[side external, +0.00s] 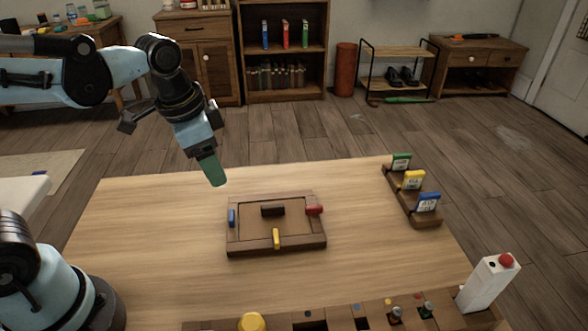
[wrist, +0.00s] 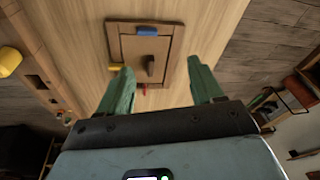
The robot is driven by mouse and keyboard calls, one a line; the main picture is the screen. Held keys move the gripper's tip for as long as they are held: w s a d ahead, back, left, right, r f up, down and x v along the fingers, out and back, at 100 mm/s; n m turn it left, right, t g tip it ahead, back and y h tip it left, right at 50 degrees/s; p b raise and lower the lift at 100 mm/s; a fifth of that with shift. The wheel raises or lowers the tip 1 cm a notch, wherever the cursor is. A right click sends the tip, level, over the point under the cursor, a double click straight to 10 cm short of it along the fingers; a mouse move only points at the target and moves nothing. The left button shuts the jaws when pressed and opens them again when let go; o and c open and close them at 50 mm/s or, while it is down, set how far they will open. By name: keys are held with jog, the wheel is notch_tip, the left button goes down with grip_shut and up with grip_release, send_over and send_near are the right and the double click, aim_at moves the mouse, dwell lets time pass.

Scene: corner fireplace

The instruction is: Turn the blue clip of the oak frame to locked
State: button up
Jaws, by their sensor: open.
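The oak frame (side external: 243,250) lies flat on the table, with a dark block-like handle (side external: 273,210) on its inner panel. The blue clip (side external: 231,217) sits on the frame's left side and lies along that edge; in the wrist view the blue clip (wrist: 147,31) is at the top. The yellow clip (side external: 276,238) on the front side and the red clip (side external: 314,209) on the right side lie across their edges. My gripper (side external: 214,180) is above the table, behind and left of the frame, touching nothing. In the wrist view my gripper (wrist: 160,68) is open and empty.
A wooden rack (side external: 425,220) with green, yellow and blue labelled cards stands at the right. A white red-topped box (side external: 488,283) is at the front right. A slotted wooden strip (side external: 345,321) and a yellow knob (side external: 252,322) line the front edge. Table around the frame is clear.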

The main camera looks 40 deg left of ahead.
aim_at(231, 215)
jog(key=shift+w+d+f+m+g, duration=0.25)
jog(key=shift+f+m+g, duration=0.25)
jog(key=shift+f, duration=1.55)
jog(key=shift+w+d+f+m+g, duration=0.1)
jog(key=shift+d+f+m+g, duration=0.4)
jog(key=shift+f, duration=1.6)
jog(key=shift+w+f+m+g, duration=0.25)
jog(key=shift+f+m, duration=0.45)
jog(key=shift+f, duration=1.35)
jog(key=c, duration=1.1)
jog(key=shift+o, duration=0.2)
